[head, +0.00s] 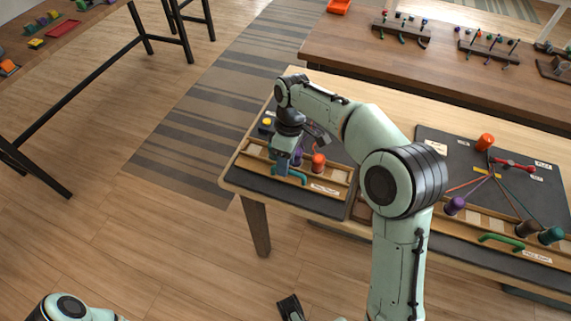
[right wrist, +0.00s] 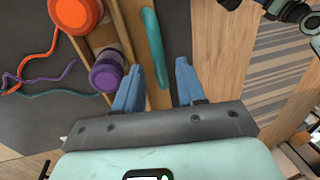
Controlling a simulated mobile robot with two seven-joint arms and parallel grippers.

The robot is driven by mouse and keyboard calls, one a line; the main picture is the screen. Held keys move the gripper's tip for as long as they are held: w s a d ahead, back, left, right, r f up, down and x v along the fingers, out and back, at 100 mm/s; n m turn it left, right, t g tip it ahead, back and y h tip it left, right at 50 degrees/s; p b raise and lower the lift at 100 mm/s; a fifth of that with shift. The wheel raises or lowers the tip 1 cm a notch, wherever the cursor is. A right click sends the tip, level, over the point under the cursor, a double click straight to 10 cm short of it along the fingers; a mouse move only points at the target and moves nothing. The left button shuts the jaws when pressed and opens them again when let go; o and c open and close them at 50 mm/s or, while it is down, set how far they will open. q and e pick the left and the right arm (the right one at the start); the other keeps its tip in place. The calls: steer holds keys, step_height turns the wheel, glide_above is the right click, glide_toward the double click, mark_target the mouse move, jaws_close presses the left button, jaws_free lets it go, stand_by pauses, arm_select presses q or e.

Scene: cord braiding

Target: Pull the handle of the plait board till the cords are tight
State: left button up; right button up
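My right gripper (head: 287,172) is at the left board (head: 240,178), over its front rail. In the right wrist view its two blue fingers (right wrist: 157,72) are apart, with the near end of a teal handle (right wrist: 153,45) between or just beyond the tips; contact cannot be told. The handle also shows in the head view (head: 298,178). An orange spool (right wrist: 76,12) and a purple spool (right wrist: 106,75) stand beside the handle. Loose orange, purple and teal cords (right wrist: 62,93) lie wavy on the dark surface.
A second board (head: 440,150) to the right has a green handle (head: 500,240), several spools and straight cords. My right arm crosses between the boards. A wooden table (head: 455,60) with small racks stands behind. Open floor lies left of the board's table.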

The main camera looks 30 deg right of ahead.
steer(key=shift+f, duration=0.4)
jaws_close()
steer(key=s+a, duration=0.1)
steer(key=a, duration=0.1)
steer(key=s+a+b, duration=0.1)
steer(key=s+a, duration=0.1)
steer(key=shift+s, duration=0.15)
jaws_free()
steer(key=shift+r, duration=0.1)
